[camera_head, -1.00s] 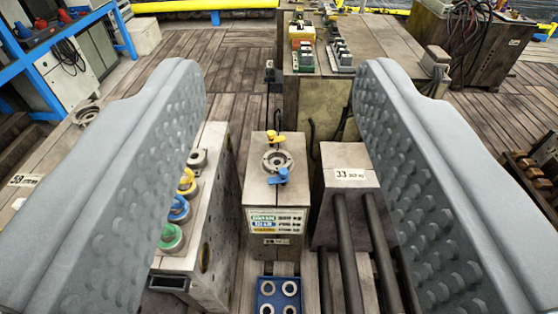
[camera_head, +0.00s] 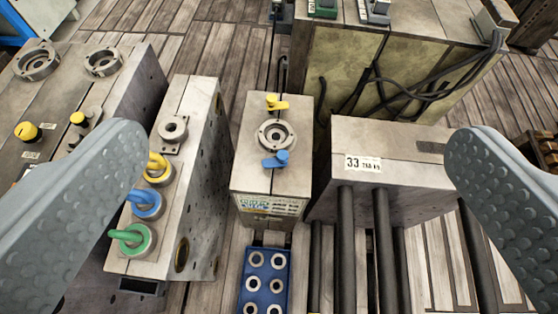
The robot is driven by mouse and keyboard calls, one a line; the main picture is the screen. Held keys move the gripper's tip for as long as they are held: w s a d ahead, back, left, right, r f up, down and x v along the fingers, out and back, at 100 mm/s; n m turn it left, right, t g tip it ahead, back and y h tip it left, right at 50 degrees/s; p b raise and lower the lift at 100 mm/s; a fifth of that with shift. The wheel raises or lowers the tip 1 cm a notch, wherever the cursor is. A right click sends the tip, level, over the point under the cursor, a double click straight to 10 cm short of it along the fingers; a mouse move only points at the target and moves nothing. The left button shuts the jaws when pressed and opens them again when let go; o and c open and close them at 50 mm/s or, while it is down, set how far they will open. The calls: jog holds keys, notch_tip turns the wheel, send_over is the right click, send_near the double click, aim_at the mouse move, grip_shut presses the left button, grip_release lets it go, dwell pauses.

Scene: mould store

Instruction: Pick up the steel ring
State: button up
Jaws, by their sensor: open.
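My gripper (camera_head: 298,160) is open and empty, its two grey studded jaws wide apart at the left and right of the picture. Several small steel rings (camera_head: 257,259) sit in rows in a blue tray (camera_head: 268,250) at the bottom centre, low between the jaws. A larger steel ring-shaped fitting (camera_head: 276,136) lies on top of a narrow block (camera_head: 262,182) between the jaws, with a yellow clamp (camera_head: 276,102) behind it and a blue clamp (camera_head: 275,160) in front. I cannot tell which ring is meant. Nothing touches the jaws.
Left of the block stands a mould (camera_head: 185,220) with yellow, blue and green lifting eyes. Right is a block labelled 33 (camera_head: 400,150) with dark rods. A cabled mould (camera_head: 380,75) stands behind. Plank floor shows between them.

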jog(key=w+f+n+g, duration=0.1)
jog(key=w+f+g, duration=0.3)
jog(key=w+f, duration=0.8)
jog(key=n+g+y, duration=0.1)
jog(key=g, duration=0.4)
send_near(276, 135)
jog(key=shift+f, duration=0.6)
jog(key=shift+x, duration=2.95)
jog(key=shift+w+r, duration=0.15)
jog(key=shift+w, duration=0.05)
jog(key=c, duration=1.4)
